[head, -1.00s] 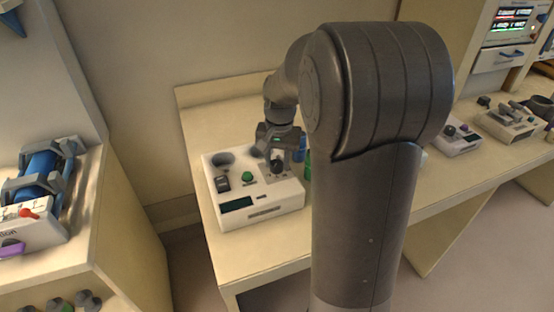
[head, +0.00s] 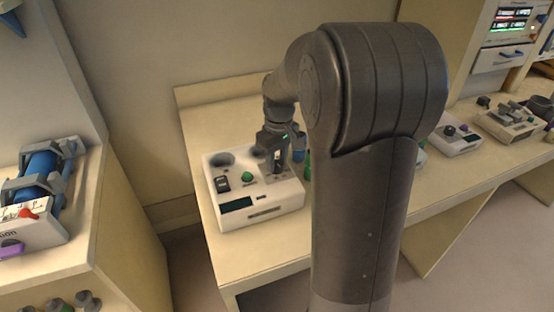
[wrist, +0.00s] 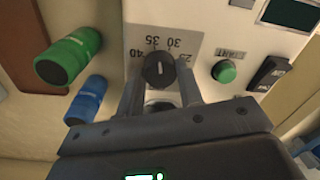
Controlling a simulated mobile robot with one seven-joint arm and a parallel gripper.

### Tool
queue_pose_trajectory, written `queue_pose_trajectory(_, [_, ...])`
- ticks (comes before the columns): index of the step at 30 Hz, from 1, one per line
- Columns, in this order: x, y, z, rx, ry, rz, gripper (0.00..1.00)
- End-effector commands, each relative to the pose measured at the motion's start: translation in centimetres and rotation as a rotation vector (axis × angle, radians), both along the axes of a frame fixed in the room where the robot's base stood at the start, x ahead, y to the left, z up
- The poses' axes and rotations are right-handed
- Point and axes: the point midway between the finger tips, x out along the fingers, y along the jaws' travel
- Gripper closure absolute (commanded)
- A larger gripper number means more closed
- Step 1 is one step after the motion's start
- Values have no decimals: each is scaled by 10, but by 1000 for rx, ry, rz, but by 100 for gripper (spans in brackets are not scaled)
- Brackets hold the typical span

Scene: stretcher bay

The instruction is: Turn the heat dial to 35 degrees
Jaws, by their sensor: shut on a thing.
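The heat dial (wrist: 158,70) is a round black knob with a pale pointer line, on a grey scale plate (wrist: 196,47) marked 25, 30, 35 and 40. The line points roughly between 30 and 35; its exact reading is too small to tell. My gripper (wrist: 158,82) is shut on the dial, one finger on each side. In the head view my gripper (head: 278,168) comes down onto the right part of the white device (head: 276,211), and its fingers mostly hide the dial.
A green start button (wrist: 224,71), a black rocker switch (wrist: 270,73) and a dark display (wrist: 291,13) sit on the same device. Bare bench lies in front of the device.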

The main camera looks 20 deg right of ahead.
Motion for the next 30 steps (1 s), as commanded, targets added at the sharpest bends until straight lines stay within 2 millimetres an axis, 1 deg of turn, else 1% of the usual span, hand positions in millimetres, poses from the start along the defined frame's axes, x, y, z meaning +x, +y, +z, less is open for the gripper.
queue_pose_trajectory(6, [0, 0, 0, 1, -1, 120, 90])
queue_pose_trajectory(12, [0, 0, 1, 0, -1, 182, 90])
queue_pose_trajectory(28, [1, 0, 1, 0, -1, 205, 90])
queue_pose_trajectory(29, [1, 0, 1, 0, -1, 205, 66])
queue_pose_trajectory(30, [1, 0, 1, 0, -1, 205, 63])
